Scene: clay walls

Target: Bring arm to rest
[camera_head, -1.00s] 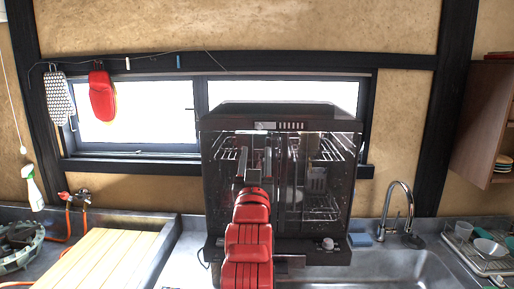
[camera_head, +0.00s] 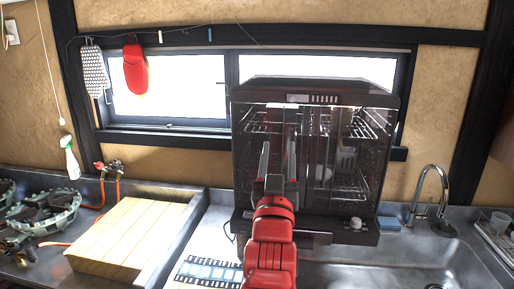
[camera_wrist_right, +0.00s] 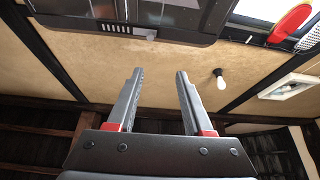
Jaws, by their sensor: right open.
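My right arm is red and reaches up in the middle of the head view. Its gripper (camera_head: 278,160) points upward in front of the dark dishwasher (camera_head: 315,100), with the two fingers apart and nothing between them. In the right wrist view the same gripper (camera_wrist_right: 155,100) is open and empty, with the plaster wall and ceiling behind it. My left gripper is not in either view.
A wooden board (camera_head: 130,238) lies on the counter at left, beside a gas burner (camera_head: 45,212). A tap (camera_head: 428,190) and sink (camera_head: 400,265) are at right, with a blue sponge (camera_head: 388,223).

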